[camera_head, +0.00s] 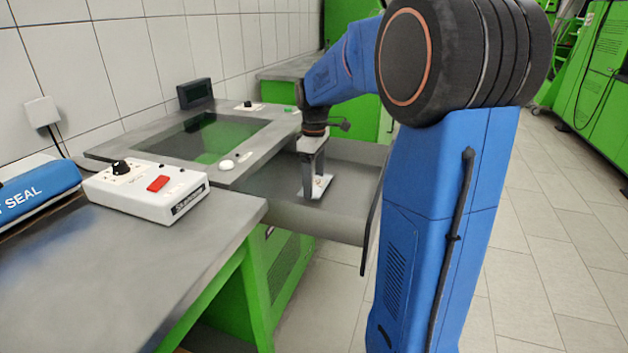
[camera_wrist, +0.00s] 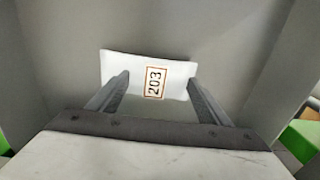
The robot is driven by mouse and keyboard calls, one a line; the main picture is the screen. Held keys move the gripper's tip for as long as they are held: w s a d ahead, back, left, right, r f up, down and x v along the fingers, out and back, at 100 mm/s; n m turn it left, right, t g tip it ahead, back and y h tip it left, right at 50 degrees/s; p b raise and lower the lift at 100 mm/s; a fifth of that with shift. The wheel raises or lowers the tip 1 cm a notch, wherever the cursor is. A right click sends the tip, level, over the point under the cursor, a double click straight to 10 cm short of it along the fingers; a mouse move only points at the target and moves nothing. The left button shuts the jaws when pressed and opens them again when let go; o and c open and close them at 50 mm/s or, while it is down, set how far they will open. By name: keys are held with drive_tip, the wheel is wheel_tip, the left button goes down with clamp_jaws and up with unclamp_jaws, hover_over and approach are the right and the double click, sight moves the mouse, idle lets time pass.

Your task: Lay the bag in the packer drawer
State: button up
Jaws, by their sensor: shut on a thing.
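A white bag (camera_head: 322,184) with an orange-framed label reading 203 is in my gripper (camera_head: 317,188). In the wrist view the bag (camera_wrist: 118,68) spans between the two fingers of my gripper (camera_wrist: 157,85), which is shut on it. The packer drawer (camera_head: 345,218) is pulled open, and its grey inside (camera_wrist: 150,28) fills the background of the wrist view. The gripper points down inside the drawer's outline with the bag low in it. I cannot tell whether the bag touches the drawer floor.
The packer top with a dark green window (camera_head: 205,138) lies left of the drawer. A white control box (camera_head: 147,190) with a black knob and red switch stands on the grey bench (camera_head: 120,265). A blue sealer (camera_head: 35,190) is at far left. Tiled floor is free at right.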

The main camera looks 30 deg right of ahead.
sight(314, 184)
drive_tip(key=shift+f, duration=0.15)
drive_tip(key=o, duration=1.2)
wheel_tip(314, 184, up, 12)
drive_tip(key=shift+r, duration=0.15)
